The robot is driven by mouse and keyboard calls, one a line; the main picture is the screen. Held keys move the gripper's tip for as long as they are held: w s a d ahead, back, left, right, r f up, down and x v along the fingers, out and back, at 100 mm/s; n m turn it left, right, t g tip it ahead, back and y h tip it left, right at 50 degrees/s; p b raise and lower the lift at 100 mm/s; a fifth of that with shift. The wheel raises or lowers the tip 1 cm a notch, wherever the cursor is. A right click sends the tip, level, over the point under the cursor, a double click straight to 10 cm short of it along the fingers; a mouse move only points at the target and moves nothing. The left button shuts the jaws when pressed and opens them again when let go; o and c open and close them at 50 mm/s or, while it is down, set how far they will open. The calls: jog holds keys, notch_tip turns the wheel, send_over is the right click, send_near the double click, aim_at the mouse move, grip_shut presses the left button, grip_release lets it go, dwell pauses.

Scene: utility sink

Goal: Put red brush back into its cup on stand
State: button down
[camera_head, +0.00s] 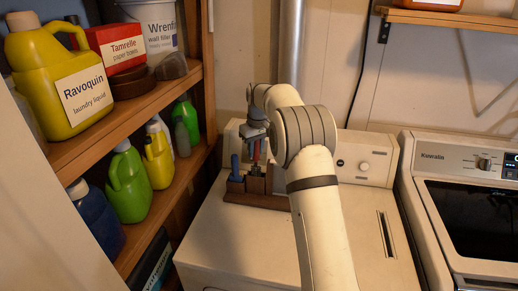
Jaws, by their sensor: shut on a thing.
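The brown wooden stand (258,201) with its cups sits on top of the white machine, near the back. A blue-handled brush (236,168) stands in the left cup. My gripper (257,142) points down above the middle of the stand, shut on the red brush (257,153). Only a small strip of red shows between and below the fingers. The brush looks roughly upright, over or in a cup (256,184); I cannot tell whether its lower end is inside. My arm hides the right end of the stand.
A wooden shelf (150,110) with bottles and boxes stands close on the left. The white machine top (240,245) is clear in front of the stand. A control panel (362,160) rises behind, and a second machine (465,205) stands at right.

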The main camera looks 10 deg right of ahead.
jog(key=shift+f, duration=0.15)
jog(key=c, duration=1.2)
grip_release()
jog(key=r, duration=0.8)
jog(key=s+r+b, duration=0.1)
jog(key=r, duration=0.3)
jog(key=shift+s+d, duration=0.1)
jog(key=shift+d, duration=0.2)
jog(key=s+r+m+t, duration=0.1)
jog(key=s+r, duration=0.1)
jog(key=s, duration=0.8)
jog(key=s+r+m, duration=0.1)
jog(key=s+r, duration=0.2)
jog(key=s, duration=0.7)
jog(key=s+f, duration=0.3)
jog(key=s, duration=0.4)
jog(key=s+f+m+t, duration=0.1)
jog(key=s+f, duration=0.3)
jog(key=s, duration=0.4)
jog(key=s+f+m, duration=0.1)
jog(key=s+f, duration=0.3)
jog(key=s, duration=0.4)
jog(key=shift+s+d+f+h, duration=0.15)
jog(key=shift+s+d+h, duration=0.1)
jog(key=shift+d+h, duration=0.1)
